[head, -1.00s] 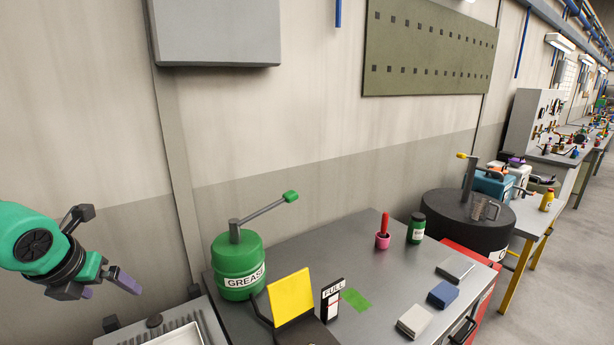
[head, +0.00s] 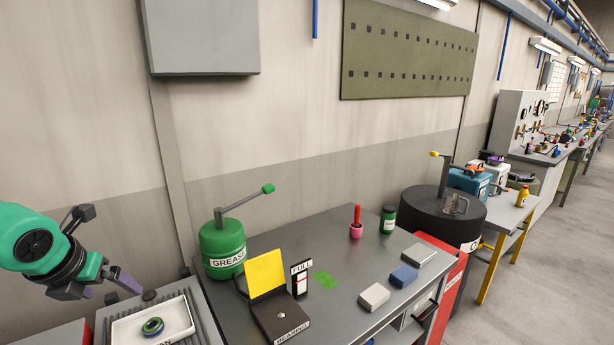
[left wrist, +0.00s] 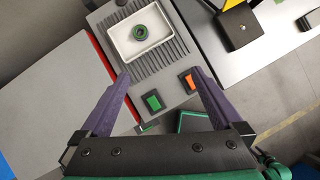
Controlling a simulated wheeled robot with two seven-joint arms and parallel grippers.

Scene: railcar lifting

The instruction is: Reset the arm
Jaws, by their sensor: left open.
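My left gripper (head: 112,287) is at the left of the head view, in the air beside the white tray (head: 188,312). In the left wrist view its two purple fingers (left wrist: 158,85) are spread wide with nothing between them. A green ring-shaped part (head: 152,327) lies in the tray; it also shows in the left wrist view (left wrist: 140,33). My right gripper does not show in either view.
A grey bench holds a green grease can (head: 222,250), a black box with raised yellow lid (head: 266,272), a FULL sign (head: 300,281), a red-handled tool in a pink cup (head: 356,228) and several small blocks. A black drum (head: 440,222) stands right. Green (left wrist: 152,102) and orange (left wrist: 187,81) buttons sit below the tray.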

